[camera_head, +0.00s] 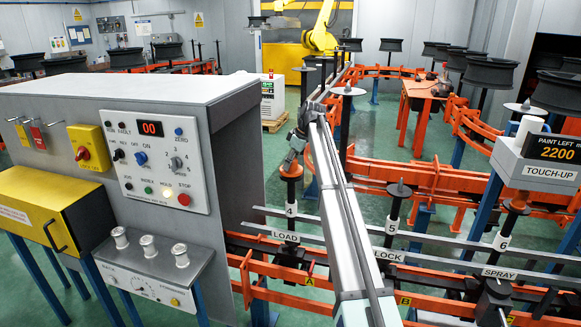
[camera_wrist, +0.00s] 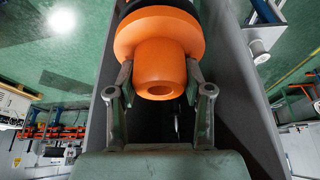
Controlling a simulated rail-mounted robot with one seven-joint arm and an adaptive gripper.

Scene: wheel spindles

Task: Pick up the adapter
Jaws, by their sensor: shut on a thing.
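The orange adapter (camera_wrist: 160,45), a flanged collar with a hollow narrow end, fills the top middle of the wrist view. It also shows in the head view (camera_head: 291,171), at the top of the post labelled 4 above the LOAD sign. My gripper (camera_wrist: 159,76) has one finger on each side of the narrow end, shut on it. In the head view my gripper (camera_head: 296,143) is just above the adapter, partly hidden by my arm. Something black shows beyond the flange in the wrist view. I cannot tell whether the adapter still rests on the post.
A grey control cabinet (camera_head: 235,140) stands close left of the adapter. The LOCK post (camera_head: 394,215) and SPRAY post (camera_head: 508,230) stand to the right along orange rails (camera_head: 425,180). A touch-up box (camera_head: 545,165) is at far right.

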